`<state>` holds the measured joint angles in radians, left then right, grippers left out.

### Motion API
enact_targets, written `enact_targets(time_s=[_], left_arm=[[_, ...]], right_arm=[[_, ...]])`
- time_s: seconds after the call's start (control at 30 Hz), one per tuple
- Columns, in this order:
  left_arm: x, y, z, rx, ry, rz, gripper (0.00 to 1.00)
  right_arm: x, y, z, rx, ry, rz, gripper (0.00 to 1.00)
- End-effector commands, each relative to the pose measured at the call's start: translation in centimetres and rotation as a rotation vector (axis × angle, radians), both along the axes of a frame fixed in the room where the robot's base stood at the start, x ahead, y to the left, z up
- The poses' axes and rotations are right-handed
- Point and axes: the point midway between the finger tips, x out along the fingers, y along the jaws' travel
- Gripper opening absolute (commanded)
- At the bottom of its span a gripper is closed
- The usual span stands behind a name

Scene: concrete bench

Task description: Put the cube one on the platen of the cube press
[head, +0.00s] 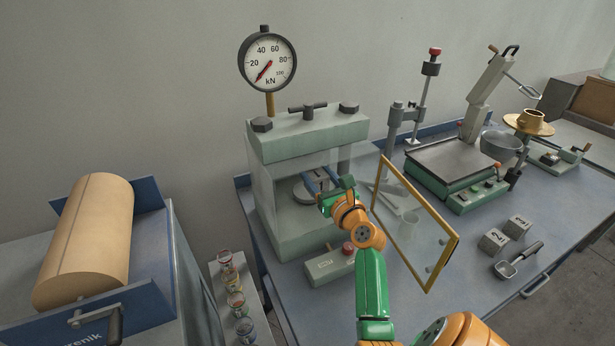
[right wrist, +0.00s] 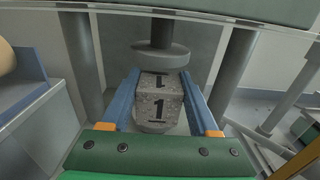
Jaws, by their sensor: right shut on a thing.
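The cube press (head: 307,133) stands at the back of the bench, with its framed clear door (head: 428,286) swung open to the right. My right gripper (head: 322,184) reaches inside the press, over the round lower platen (head: 301,193). In the right wrist view its blue fingers are shut on the grey cube one (right wrist: 161,103), which shows the number 1 on two faces. The cube is beneath the upper platen (right wrist: 160,56). A little of the lower platen (right wrist: 154,127) shows below it; whether the cube touches it I cannot tell. My left gripper is out of view.
Cubes two (head: 493,241) and three (head: 518,227) sit on the bench at right, near a scoop (head: 518,260). A small control box (head: 330,268) with a red button stands before the press. Press columns flank my gripper closely; the open door is beside my arm.

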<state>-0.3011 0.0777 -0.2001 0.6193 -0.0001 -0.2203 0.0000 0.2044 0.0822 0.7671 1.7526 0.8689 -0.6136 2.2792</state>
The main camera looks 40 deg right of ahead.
Motion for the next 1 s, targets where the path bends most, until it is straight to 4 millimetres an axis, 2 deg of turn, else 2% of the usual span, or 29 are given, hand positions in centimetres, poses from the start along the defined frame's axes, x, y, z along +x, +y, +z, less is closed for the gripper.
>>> enact_targets(time_s=[0.1, 0.23, 0.3, 0.4, 0.47, 0.8, 0.83, 0.9, 0.93, 1.0], left_arm=[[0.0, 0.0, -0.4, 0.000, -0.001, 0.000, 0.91], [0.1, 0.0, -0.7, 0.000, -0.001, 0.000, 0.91], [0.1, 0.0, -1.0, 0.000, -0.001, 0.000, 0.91], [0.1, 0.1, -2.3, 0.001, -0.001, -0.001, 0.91], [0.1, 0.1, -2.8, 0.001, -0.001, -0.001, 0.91], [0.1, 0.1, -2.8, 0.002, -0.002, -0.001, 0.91], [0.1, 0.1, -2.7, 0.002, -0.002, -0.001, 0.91], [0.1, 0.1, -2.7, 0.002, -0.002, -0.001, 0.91], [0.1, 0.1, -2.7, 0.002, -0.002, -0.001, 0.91], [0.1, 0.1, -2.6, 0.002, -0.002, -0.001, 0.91]], right_arm=[[2.5, -0.8, 0.0, -0.001, -0.002, 0.001, 0.00], [4.1, -1.3, -0.1, 0.000, -0.002, 0.002, 0.00], [4.4, -1.4, -0.5, -0.001, -0.001, 0.001, 0.00], [4.5, -1.5, -2.8, 0.000, 0.004, 0.001, 0.00], [4.5, -1.4, -3.7, -0.001, 0.003, 0.002, 0.00], [4.5, -1.4, -3.9, 0.002, -0.001, 0.001, 0.00], [4.5, -1.4, -3.9, 0.002, 0.000, 0.002, 0.66], [4.5, -1.4, -3.8, 0.002, 0.000, 0.002, 0.85], [4.5, -1.4, -3.8, 0.001, 0.001, 0.002, 0.91], [4.5, -1.4, -3.8, 0.002, 0.000, 0.002, 0.91]])
